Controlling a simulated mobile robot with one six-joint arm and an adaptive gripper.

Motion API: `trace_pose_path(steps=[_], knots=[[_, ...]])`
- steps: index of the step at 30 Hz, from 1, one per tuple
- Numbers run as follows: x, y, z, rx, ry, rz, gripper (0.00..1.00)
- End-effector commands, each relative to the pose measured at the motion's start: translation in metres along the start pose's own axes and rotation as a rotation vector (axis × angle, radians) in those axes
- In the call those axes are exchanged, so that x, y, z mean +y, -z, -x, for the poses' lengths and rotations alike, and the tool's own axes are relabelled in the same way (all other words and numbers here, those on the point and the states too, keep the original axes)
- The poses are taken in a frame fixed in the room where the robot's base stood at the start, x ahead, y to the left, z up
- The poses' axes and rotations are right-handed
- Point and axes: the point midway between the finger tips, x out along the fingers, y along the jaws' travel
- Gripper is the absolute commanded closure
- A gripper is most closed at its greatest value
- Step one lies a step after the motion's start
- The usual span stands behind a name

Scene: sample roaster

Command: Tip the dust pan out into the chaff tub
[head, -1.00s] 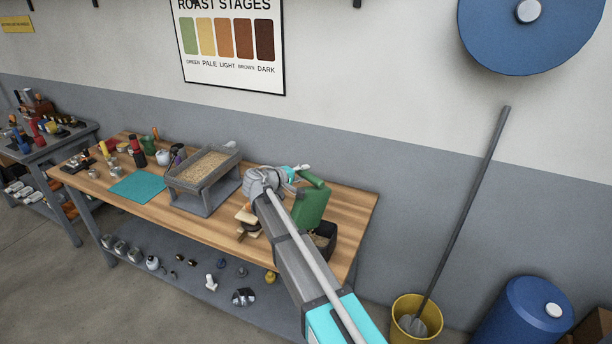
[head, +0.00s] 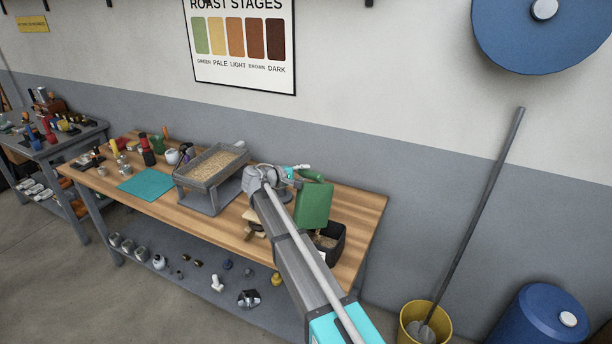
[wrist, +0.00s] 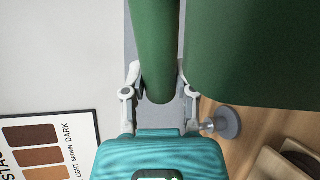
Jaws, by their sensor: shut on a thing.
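My gripper (head: 299,173) is shut on the handle of the green dust pan (head: 313,206), above the right end of the wooden workbench. The pan is steeply tilted, with its broad body hanging down from the handle. The black chaff tub (head: 339,248) stands on the bench just below and beside the pan's lower edge, and light brown material shows inside it. My arm and the pan hide part of the tub. In the wrist view, the green handle (wrist: 153,50) lies between my fingers (wrist: 157,92) and the pan's green body fills the upper right.
A grey tray of beans (head: 214,167) on a stand is left of my gripper. Wooden blocks (head: 252,222) lie beside my arm. A teal mat (head: 145,184) and several small items are farther left. A yellow bucket (head: 408,318) stands on the floor at right.

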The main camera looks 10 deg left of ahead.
Motion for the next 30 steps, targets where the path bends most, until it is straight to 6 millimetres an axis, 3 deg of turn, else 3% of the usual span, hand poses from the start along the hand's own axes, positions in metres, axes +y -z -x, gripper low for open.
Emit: trace_pose_path(steps=[18,30], knots=[[-0.012,0.03,-0.003,-0.041,-0.001,0.164,1.0],[-0.015,0.04,-0.004,-0.058,-0.001,0.229,1.0]])
